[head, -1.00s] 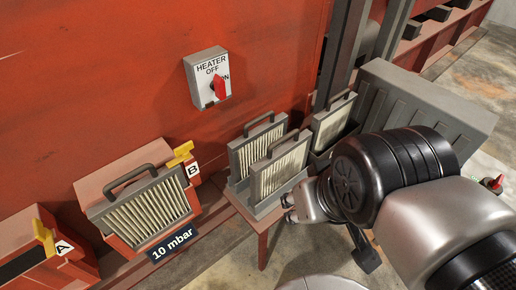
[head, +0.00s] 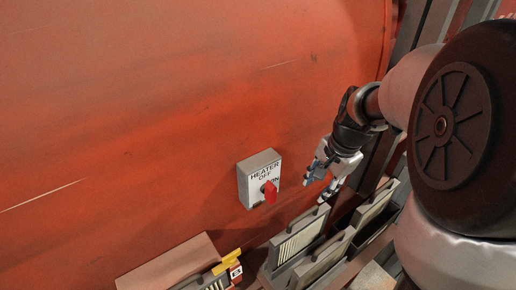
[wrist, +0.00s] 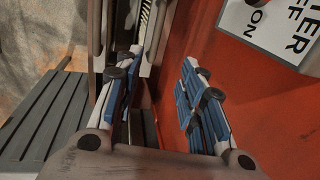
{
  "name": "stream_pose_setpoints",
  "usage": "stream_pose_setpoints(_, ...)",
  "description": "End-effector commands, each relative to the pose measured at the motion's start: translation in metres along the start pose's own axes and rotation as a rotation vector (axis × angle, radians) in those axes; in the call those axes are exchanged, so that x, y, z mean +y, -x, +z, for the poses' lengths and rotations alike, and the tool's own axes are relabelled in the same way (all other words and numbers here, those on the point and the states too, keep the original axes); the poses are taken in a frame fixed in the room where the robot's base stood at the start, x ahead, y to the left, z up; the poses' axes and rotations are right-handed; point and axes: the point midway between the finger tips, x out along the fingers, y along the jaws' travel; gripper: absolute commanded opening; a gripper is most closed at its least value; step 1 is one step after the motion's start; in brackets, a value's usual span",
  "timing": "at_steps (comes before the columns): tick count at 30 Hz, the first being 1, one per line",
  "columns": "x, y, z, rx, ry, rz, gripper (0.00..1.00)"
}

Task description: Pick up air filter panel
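Air filter panels with grey frames, dark top handles and pale pleats stand upright in a rack low in the head view. One is at the back left (head: 298,240), one in front of it (head: 326,258) and one to the right (head: 376,208). My gripper (head: 319,186) is above the rack, near the heater switch, apart from the panels. In the wrist view my gripper (wrist: 163,80) is open, with a clear gap between its blue-padded fingers. Part of a pleated panel (wrist: 145,28) shows beyond the left finger, which hides some of it.
A heater switch box (head: 258,180) with a red knob is on the red wall, close left of my gripper. A filter housing with a yellow latch (head: 227,262) is at the bottom edge. A grey ribbed bin (wrist: 45,115) lies left in the wrist view.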

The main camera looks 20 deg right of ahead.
Motion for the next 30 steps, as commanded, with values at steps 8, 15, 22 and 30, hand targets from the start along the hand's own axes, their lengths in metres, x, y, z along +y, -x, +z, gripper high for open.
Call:
stream_pose_setpoints(8,0.002,-0.057,0.001,-0.005,-0.003,0.004,0.36)
stream_pose_setpoints(15,0.002,-0.105,0.002,-0.003,0.001,0.003,0.36)
stream_pose_setpoints(22,0.001,-0.121,0.001,-0.001,0.0,0.001,0.36)
stream_pose_setpoints(30,0.005,-0.15,0.007,-0.003,0.002,0.003,0.36)
